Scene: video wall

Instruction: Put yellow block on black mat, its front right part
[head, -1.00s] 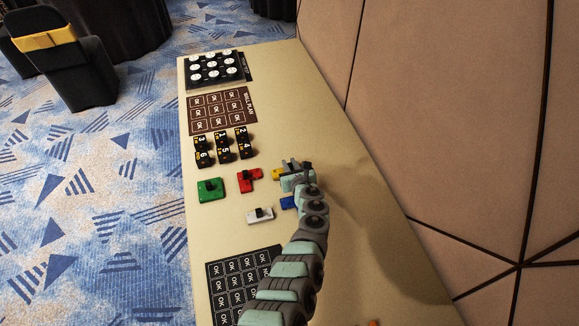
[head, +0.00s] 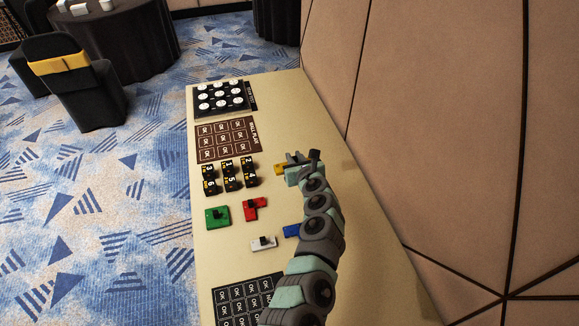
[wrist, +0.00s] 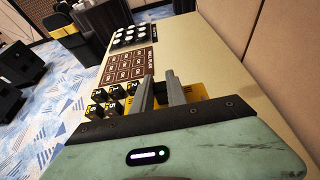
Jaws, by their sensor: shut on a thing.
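The yellow block (head: 279,169) is at the tip of my gripper (head: 300,163), near the right side of the table. In the wrist view my gripper (wrist: 162,92) is shut on the yellow block (wrist: 193,92), which shows beside and behind the fingers. My gripper hides part of the block. A black mat (head: 235,308) with a grid of cells marked OK lies at the near end of the table, cut by the frame's bottom edge and partly behind my arm. At the far end, a black board (head: 238,105) carries several white discs; it also shows in the wrist view (wrist: 113,42).
A brown mat (head: 252,136) lies behind several numbered black-and-yellow blocks (head: 230,177). Green (head: 217,217), red (head: 254,207), white (head: 263,244) and blue (head: 291,231) pieces lie nearer. A panelled wall (head: 430,140) runs along the table's right side.

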